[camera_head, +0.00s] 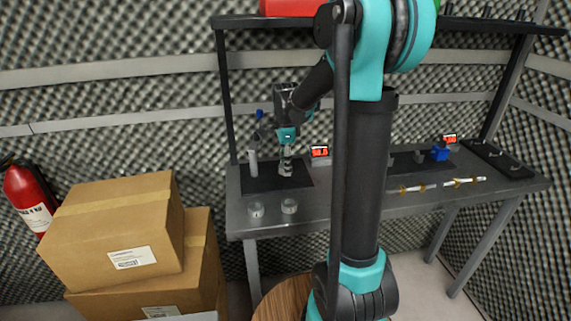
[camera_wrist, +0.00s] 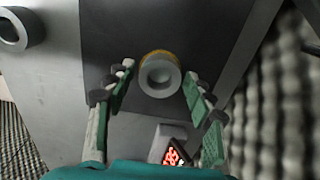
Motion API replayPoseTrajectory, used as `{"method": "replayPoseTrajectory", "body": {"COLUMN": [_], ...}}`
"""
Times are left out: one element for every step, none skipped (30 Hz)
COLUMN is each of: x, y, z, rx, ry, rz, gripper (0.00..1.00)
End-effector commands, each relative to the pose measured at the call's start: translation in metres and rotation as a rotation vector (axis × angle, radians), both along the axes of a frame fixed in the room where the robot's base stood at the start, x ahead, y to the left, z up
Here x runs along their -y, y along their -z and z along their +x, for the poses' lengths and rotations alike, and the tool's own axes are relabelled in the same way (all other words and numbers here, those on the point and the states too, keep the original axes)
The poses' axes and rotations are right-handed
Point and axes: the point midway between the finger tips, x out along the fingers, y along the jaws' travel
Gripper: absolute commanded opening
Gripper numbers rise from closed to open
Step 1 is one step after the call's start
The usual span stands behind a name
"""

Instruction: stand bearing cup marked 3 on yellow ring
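A pale grey cup (camera_wrist: 160,75) stands on the dark mat (camera_wrist: 205,35), seen from above in the wrist view. A yellow band, apparently the yellow ring (camera_wrist: 158,54), shows along its far edge; the rest of the ring is hidden under the cup. No number is readable. My gripper (camera_wrist: 160,78) is open, with one finger on each side of the cup and a small gap to each. In the head view my gripper (camera_head: 287,150) points down just above the grey cup (camera_head: 286,168).
Two pale cups (camera_head: 256,210) (camera_head: 289,206) stand at the table's front edge. A white cylinder (camera_head: 253,163) stands left of my gripper. A red-lit display (camera_head: 320,152) is close on the right. A blue block (camera_head: 440,153) and a pale rod (camera_head: 440,185) lie further right. Cardboard boxes (camera_head: 120,230) stand left.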

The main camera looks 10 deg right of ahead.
Motion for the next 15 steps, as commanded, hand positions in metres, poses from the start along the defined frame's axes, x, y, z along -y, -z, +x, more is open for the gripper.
{"method": "replayPoseTrajectory", "body": {"x": [0.0, 0.0, 0.0, 0.0, 0.0, 0.0, 0.0, 0.0, 0.0, 0.0, 0.0, 0.0, 0.0, 0.0, 0.0], "y": [0.0, 0.0, 0.0, 0.0, 0.0, 0.0, 0.0, -0.001, -0.002, -0.003, -0.005, -0.008, -0.012, -0.016, -0.022], "z": [0.0, 0.0, 0.0, 0.0, 0.0, 0.0, 0.0, 0.0, 0.0, 0.0, 0.0, 0.0, 0.0, 0.0, 0.0], "rx": [0.0, 0.0, 0.0, 0.0, 0.0, 0.0, 0.0, 0.0, 0.0, 0.0, 0.0, 0.0, 0.0, 0.0, 0.0], "ry": [0.0, 0.0, 0.0, 0.0, 0.0, 0.0, 0.0, 0.0, 0.0, 0.0, 0.0, 0.0, 0.0, 0.0, 0.0], "rz": [0.0, 0.0, 0.0, 0.0, 0.0, 0.0, 0.0, 0.0, 0.0, 0.0, 0.0, 0.0, 0.0, 0.0, 0.0], "gripper": [0.56, 0.56, 0.56, 0.56, 0.56, 0.56, 0.56, 0.56, 0.56, 0.56, 0.56, 0.56, 0.56, 0.56, 0.56]}}
